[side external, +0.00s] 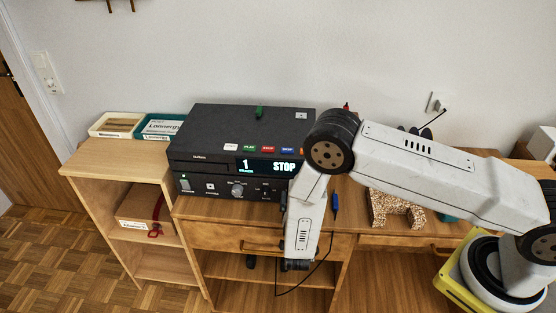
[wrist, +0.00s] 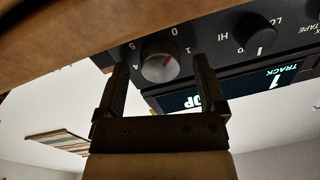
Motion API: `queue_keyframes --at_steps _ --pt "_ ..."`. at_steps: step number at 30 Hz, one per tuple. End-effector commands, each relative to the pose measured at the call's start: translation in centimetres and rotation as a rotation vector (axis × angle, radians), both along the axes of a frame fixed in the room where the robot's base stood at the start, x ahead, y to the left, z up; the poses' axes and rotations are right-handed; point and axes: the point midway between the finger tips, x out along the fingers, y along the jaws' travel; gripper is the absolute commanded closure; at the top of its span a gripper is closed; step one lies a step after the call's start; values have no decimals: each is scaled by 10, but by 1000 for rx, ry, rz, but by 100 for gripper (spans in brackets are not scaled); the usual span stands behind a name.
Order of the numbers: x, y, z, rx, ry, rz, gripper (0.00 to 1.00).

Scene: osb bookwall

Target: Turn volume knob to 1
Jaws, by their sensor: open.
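The grey volume knob (wrist: 157,69) shows in the wrist view with a red pointer line. Its scale has 0, 1, 4 and 5 readable. The pointer leans to the picture's upper right, toward the side where 0 and 1 are printed; the exact value is hard to tell. My gripper (wrist: 160,72) is open, with one dark finger on each side of the knob in the picture. Whether the fingers touch it I cannot tell. In the side view my arm covers the right end of the black deck (side external: 245,125), and I cannot make out the knob or fingertips there.
The deck's display (side external: 265,166) reads 1 and STOP. A second knob (wrist: 256,33) marked HI and LO is beside the volume knob. The deck stands on a wooden desk with a drawer (side external: 225,238) below. A patterned object (side external: 397,210) stands to the right.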

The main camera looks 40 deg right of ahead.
Motion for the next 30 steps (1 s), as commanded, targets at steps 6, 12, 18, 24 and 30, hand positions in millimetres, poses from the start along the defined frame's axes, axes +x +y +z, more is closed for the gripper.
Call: queue_keyframes --at_steps 6,12,18,24,30 --pt "1 -1 0 0 0 0 11" --pt "1 -1 0 0 0 0 52" --pt "1 0 0 0 0 1 100" --pt "1 0 0 7 -8 1 100" --pt "1 0 0 46 -46 1 100"
